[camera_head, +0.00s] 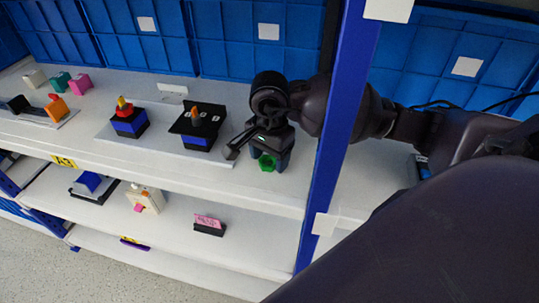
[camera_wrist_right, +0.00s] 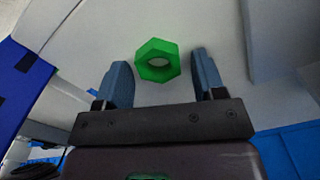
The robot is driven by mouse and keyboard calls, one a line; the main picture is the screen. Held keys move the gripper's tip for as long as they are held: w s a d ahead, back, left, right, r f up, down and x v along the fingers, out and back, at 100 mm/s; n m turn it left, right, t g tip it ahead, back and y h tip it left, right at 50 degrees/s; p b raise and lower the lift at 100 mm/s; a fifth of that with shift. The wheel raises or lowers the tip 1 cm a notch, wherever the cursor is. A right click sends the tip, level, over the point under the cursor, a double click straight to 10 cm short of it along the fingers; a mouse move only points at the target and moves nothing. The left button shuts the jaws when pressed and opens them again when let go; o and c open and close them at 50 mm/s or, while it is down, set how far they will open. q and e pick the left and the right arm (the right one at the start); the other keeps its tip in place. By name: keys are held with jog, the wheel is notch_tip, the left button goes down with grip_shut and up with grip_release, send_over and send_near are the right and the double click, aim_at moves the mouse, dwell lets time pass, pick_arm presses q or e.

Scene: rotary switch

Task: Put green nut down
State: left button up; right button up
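The green nut (camera_head: 267,162) is a hexagonal ring near the front of the upper white shelf, right of the rotary switch (camera_head: 197,126) and below my right gripper (camera_head: 270,153). In the right wrist view the nut (camera_wrist_right: 146,69) lies flat, apparently on the shelf surface. The two blue-grey fingers of the right gripper (camera_wrist_right: 160,76) stand wide apart there, with a visible gap on each side of the nut. The right gripper is open and holds nothing. My left gripper is not in view.
A blue rack post (camera_head: 343,120) stands just right of my right gripper, with my right arm passing behind it. Blue crates (camera_head: 232,40) line the back. A blue-black box with a red-yellow top (camera_head: 129,120) stands further left. The lower shelf (camera_head: 180,232) holds several small items.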

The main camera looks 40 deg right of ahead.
jog(key=shift+r, duration=0.1)
notch_tip(320, 180, up, 12)
jog(key=shift+b, duration=0.3)
dwell(0.5)
dwell(0.4)
